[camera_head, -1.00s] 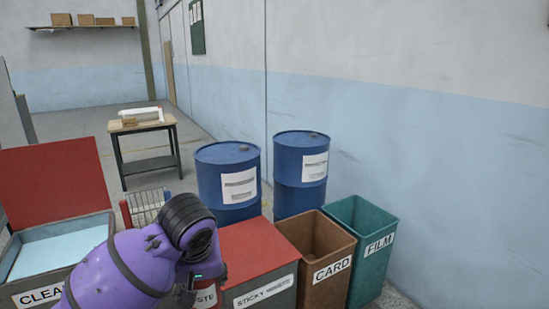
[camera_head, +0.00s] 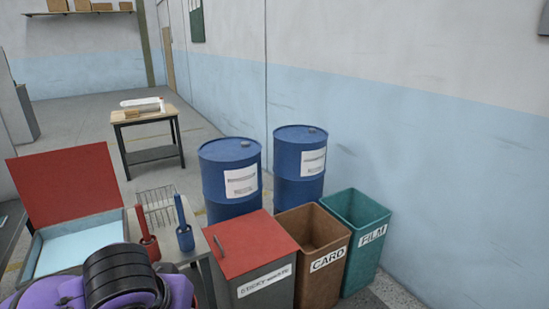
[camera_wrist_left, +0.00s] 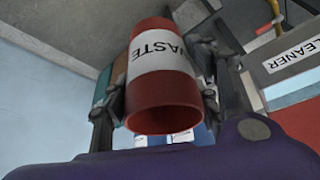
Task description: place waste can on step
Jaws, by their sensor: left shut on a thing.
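The waste can (camera_wrist_left: 163,50) is red with a white band reading WASTE. In the left wrist view it sits between the fingers of my left gripper (camera_wrist_left: 160,95), which is shut on it. The can's round end faces the wrist camera. In the head view my left arm shows at the bottom left, but the can and the fingers cannot be made out there. My right gripper is not in view. I cannot pick out a step in either view.
A red-lidded sticky-waste bin (camera_head: 265,285), a brown CARD bin (camera_head: 318,270) and a green FILM bin (camera_head: 368,225) stand at the right. Blue drums (camera_head: 230,185) stand behind. An open red-lidded box (camera_head: 75,245), wire basket (camera_head: 155,205) and workbench (camera_head: 150,135) are at left.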

